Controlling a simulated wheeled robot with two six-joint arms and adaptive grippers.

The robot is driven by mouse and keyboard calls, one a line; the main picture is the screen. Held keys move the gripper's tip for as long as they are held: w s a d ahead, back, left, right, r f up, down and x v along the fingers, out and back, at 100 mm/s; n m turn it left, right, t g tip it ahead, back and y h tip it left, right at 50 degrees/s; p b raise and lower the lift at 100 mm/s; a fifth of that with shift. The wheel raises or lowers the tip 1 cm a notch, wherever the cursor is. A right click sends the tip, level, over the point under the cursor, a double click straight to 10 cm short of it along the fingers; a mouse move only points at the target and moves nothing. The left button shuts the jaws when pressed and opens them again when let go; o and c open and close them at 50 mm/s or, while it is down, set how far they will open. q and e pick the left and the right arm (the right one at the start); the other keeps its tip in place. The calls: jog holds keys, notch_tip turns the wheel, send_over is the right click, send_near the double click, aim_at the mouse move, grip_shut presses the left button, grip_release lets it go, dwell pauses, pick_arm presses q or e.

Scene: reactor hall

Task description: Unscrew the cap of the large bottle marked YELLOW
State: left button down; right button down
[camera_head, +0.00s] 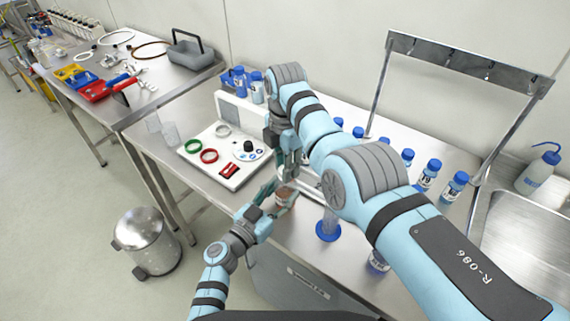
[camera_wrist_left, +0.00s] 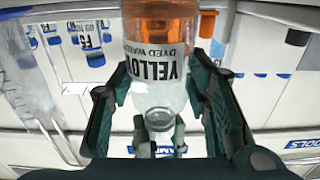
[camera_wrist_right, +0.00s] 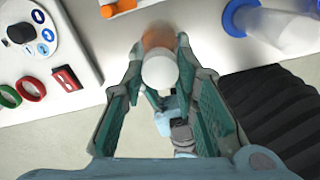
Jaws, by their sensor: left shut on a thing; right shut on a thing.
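The large bottle marked YELLOW (camera_wrist_left: 160,58), clear with orange liquid, shows close up in the left wrist view, with its label upside down. My left gripper (camera_head: 270,207) is shut around its body, and the bottle (camera_head: 284,196) stands at the table's front edge in the head view. Whether it touches the table cannot be told. My right gripper (camera_head: 288,163) comes from above and is shut on the pale round cap (camera_wrist_right: 160,73), which shows between its fingers in the right wrist view. The cap is mostly hidden in the head view.
A white board (camera_head: 224,155) with coloured rings and a dial lies left of the bottle. A blue-based cylinder (camera_head: 328,230) stands close on the right. Several blue-capped bottles (camera_head: 428,173) line the back. A metal bin (camera_head: 146,242) is on the floor.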

pick_arm(q)
jog(key=shift+s+a+f, duration=0.1)
jog(key=shift+f, duration=0.25)
pick_arm(e)
jog(key=n, duration=0.3)
jog(key=shift+s+d+n, duration=0.1)
jog(key=shift+s+n, duration=0.05)
jog(key=shift+n, duration=0.15)
jog(key=shift+r, duration=1.1)
